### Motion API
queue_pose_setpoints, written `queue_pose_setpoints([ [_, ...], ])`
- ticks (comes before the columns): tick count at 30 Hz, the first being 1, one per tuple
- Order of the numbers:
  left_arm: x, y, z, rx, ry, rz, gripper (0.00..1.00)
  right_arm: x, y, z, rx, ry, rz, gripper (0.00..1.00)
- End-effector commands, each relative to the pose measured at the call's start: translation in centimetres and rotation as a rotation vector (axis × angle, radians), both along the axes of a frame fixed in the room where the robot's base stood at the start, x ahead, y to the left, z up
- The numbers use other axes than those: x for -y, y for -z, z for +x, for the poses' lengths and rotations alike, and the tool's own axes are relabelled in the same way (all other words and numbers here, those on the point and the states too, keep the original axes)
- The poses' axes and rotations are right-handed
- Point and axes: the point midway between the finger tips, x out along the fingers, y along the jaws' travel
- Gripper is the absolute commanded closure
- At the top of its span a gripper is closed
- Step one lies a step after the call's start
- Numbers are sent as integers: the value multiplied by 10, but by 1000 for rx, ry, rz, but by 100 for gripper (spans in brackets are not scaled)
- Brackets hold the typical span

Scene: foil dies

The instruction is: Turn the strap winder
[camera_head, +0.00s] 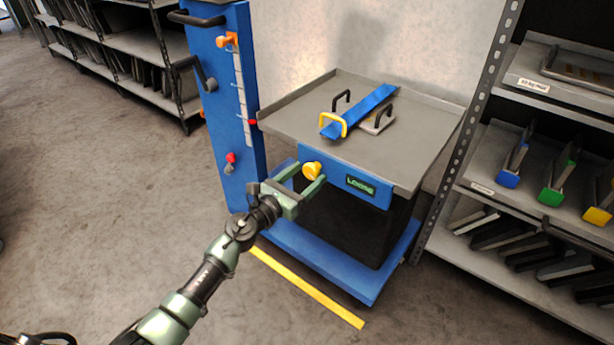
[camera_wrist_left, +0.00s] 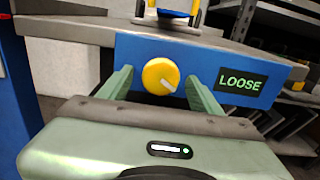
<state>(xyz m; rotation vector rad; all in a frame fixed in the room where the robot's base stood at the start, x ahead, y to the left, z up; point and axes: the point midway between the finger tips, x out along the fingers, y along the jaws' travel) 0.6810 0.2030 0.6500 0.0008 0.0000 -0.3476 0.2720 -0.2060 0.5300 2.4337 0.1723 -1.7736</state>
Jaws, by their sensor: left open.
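The strap winder is a round yellow knob (camera_head: 312,170) on the blue front panel (camera_head: 330,176) of a grey-topped cart. It shows in the left wrist view (camera_wrist_left: 160,76) with a pale mark pointing to the lower right. A display (camera_wrist_left: 241,84) beside it reads LOOSE in green. My left gripper (camera_head: 302,181) is open, its green fingers on either side of the knob, with visible gaps. A blue strap (camera_head: 364,109) lies across the cart top, through a yellow loop (camera_head: 333,125) and by black handles. My right gripper is not in view.
A blue post (camera_head: 222,90) with handles and an orange knob stands left of the cart. A shelf rack (camera_head: 560,150) with coloured-end holders stands close on the right. A yellow floor line (camera_head: 305,288) runs in front of the cart. Floor at left is clear.

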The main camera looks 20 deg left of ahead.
Motion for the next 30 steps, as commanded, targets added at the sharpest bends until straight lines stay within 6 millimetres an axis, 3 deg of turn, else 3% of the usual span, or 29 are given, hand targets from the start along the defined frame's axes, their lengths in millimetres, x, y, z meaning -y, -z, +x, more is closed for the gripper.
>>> queue_pose_setpoints([
  [10, 2, 0, 5, -1, 1, 0, 36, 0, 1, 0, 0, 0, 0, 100],
  [15, 2, 0, 5, -1, 1, 0, 83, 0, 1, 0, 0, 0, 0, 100],
  [17, 2, 0, 5, -1, 1, -1, 97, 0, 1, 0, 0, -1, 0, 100],
  [30, 2, -1, 5, -37, 0, -100, 97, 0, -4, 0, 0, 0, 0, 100],
])
